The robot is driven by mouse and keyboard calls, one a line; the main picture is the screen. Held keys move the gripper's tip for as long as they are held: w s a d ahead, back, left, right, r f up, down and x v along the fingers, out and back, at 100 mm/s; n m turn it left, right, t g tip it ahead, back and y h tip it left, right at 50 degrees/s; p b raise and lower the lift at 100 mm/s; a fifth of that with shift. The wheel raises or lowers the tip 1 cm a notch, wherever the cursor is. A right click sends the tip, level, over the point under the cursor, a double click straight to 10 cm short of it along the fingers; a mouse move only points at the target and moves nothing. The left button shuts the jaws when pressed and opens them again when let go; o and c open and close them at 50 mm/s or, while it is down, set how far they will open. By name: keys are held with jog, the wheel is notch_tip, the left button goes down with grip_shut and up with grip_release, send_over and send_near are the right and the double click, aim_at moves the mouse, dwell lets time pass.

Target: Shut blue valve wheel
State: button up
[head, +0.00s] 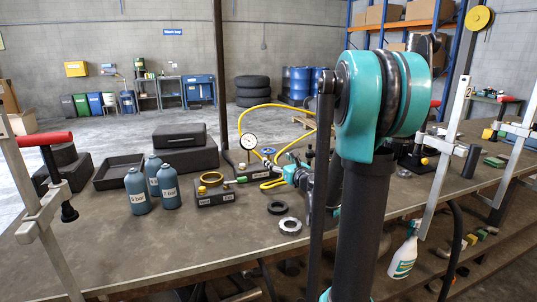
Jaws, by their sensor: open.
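The blue valve wheel (268,151) is small and sits on the pipework with the white-faced pressure gauge (248,142), near the middle of the workbench (150,240). I cannot tell from its look how far it is turned. My teal and black arm fills the right middle of the head view. My gripper (292,172) shows only in part, small and dark, to the left of the arm column and just right of and below the wheel. It is open. Its fingertips are hard to make out, and I cannot tell whether they touch anything.
A yellow hose (241,112) loops behind the pipework. A metal ring (290,226) lies near the front edge.

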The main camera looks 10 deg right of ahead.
aim_at(268, 153)
jog(key=x, duration=0.8)
jog(key=c, duration=1.2)
jog(key=shift+a+m+h, duration=0.1)
jog(key=shift+m+h, duration=0.2)
jog(key=shift+h, duration=0.1)
jog(key=m+t+h, duration=0.1)
jog(key=m+h, duration=0.2)
jog(key=h, duration=0.2)
jog(key=shift+a, duration=0.1)
jog(key=shift+m+g+h, duration=0.5)
jog(key=shift+m+h, duration=1.6)
jog(key=shift+h, duration=1)
